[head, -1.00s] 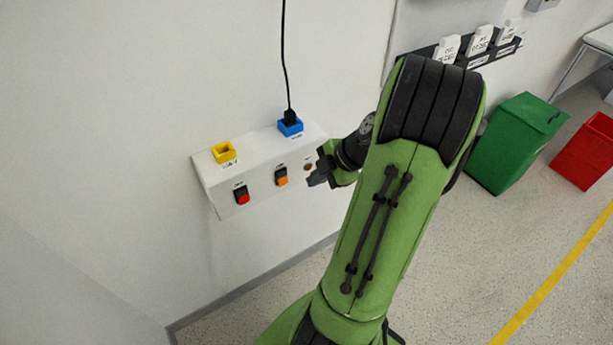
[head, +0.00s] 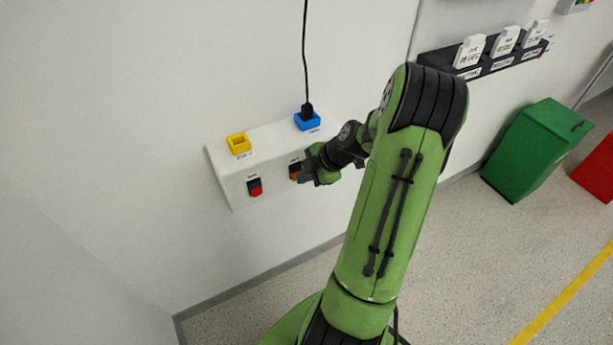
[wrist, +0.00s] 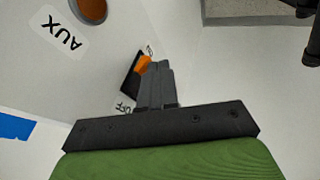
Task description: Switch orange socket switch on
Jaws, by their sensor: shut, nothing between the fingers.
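The orange switch (head: 294,171) sits on the front of a white wall box (head: 223,188), right of a red switch (head: 255,187). My gripper (head: 303,174) is shut and empty, right at the orange switch in the head view and partly covering it. In the wrist view the shut fingers (wrist: 155,80) reach to the orange switch (wrist: 144,63), which shows just past their tips in a dark frame. An "OFF" label lies at the near end of that frame. Whether the fingertips touch the switch I cannot tell.
On the box top are a yellow socket (head: 239,144) and a blue socket (head: 307,122) with a black plug and cable (head: 305,60). An orange round part (wrist: 90,10) shows by an "AUX" label. A green bin (head: 537,150) stands right; the floor before the box is clear.

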